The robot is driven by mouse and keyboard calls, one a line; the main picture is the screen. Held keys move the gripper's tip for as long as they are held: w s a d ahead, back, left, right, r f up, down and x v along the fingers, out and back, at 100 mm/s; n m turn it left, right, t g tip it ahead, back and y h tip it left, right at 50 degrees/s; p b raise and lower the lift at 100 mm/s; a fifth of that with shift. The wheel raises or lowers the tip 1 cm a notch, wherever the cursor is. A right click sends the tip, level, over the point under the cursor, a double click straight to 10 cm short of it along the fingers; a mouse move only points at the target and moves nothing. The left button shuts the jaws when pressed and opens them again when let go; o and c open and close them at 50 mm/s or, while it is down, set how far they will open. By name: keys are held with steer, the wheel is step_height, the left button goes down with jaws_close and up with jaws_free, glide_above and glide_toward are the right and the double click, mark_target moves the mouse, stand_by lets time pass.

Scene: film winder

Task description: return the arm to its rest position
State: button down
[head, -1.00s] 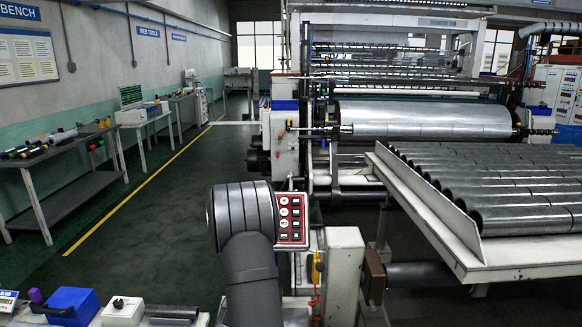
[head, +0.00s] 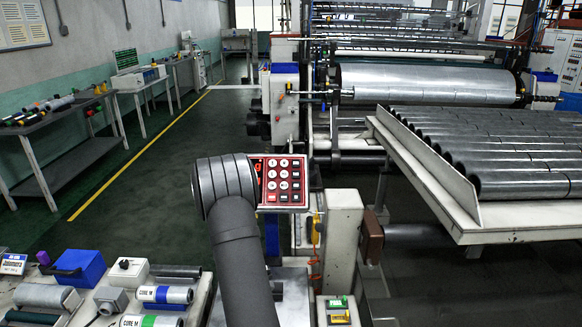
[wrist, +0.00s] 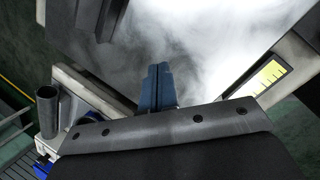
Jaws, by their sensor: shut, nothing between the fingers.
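In the head view my dark grey arm rises from the bottom middle, with its rounded elbow beside a red control panel (head: 283,182). My gripper is hidden in the head view. In the wrist view the blue fingers of my gripper (wrist: 157,87) are together, with nothing between them. Beyond them is a blurred, shiny grey-white surface (wrist: 200,50). I cannot tell whether the fingertips touch it.
A bench at lower left holds labelled cores (head: 165,294), a blue box (head: 79,268) and a white box (head: 128,271). A rack of grey rolls (head: 480,150) stands at right, before the winder's large silver roll (head: 425,85). The floor (head: 150,190) at left is clear.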

steer(key=d+n, duration=0.1)
steer(key=n, duration=0.1)
steer(key=s+d+f+n+h, duration=0.1)
steer(key=shift+f+n+h, duration=0.3)
steer(key=shift+n, duration=0.1)
stand_by(0.6)
